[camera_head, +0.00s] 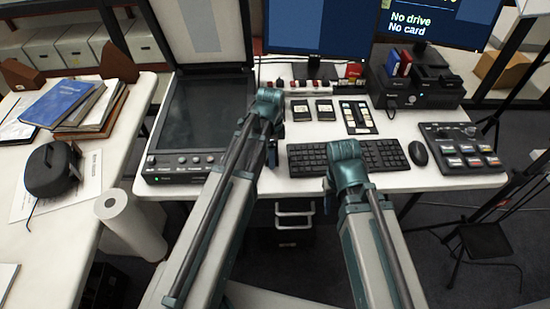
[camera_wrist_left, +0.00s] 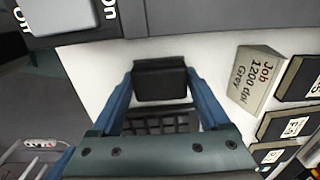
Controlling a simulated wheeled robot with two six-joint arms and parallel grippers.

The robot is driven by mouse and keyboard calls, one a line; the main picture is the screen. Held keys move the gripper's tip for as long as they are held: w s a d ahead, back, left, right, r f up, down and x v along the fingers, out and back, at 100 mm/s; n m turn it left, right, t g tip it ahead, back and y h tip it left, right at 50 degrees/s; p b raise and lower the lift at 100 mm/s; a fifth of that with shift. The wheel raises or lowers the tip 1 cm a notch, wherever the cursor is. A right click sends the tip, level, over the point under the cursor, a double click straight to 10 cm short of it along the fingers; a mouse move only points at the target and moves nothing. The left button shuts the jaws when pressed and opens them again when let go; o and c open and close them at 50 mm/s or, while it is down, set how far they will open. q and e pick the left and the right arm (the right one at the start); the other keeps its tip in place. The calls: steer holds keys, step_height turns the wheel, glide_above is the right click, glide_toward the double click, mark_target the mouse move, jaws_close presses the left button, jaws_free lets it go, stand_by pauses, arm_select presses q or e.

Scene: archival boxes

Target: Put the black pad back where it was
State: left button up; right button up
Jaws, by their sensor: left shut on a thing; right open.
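In the left wrist view, a black pad (camera_wrist_left: 160,82) sits between the two blue fingers of my left gripper (camera_wrist_left: 160,92), which is shut on it. White table top shows around the pad, and dark keys show between the fingers below it. Whether the pad touches the table is unclear. In the head view my left arm reaches over the desk between the scanner and the cards; I cannot make out the pad there. My right gripper (camera_head: 345,165) is open, low over the keyboard (camera_head: 385,155), with its fingers mostly hidden by its own arm.
The flatbed scanner (camera_head: 205,112) stands open at left. Cards (camera_head: 325,110), a mouse (camera_head: 418,153) and a button panel (camera_head: 462,148) lie to the right. A label block (camera_wrist_left: 252,78) stands right of the pad. A side table holds books (camera_head: 98,105) and a black case (camera_head: 50,170).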

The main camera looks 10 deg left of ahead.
arm_select(q)
steer(key=shift+a+r, duration=0.1)
steer(key=shift+a, duration=0.05)
steer(key=shift+f, duration=0.25)
steer(key=o, duration=1.1)
steer(key=shift+r, duration=0.1)
steer(key=shift+c, duration=0.2)
step_height(320, 180, up, 12)
steer(key=p, duration=1.2)
steer(key=s+d+n+y, duration=0.1)
steer(key=s+d+n, duration=0.9)
steer(key=s, duration=0.4)
steer(key=shift+s+d+r+n, duration=0.15)
steer(key=shift+d+r+n, duration=0.15)
steer(key=shift+n, duration=0.2)
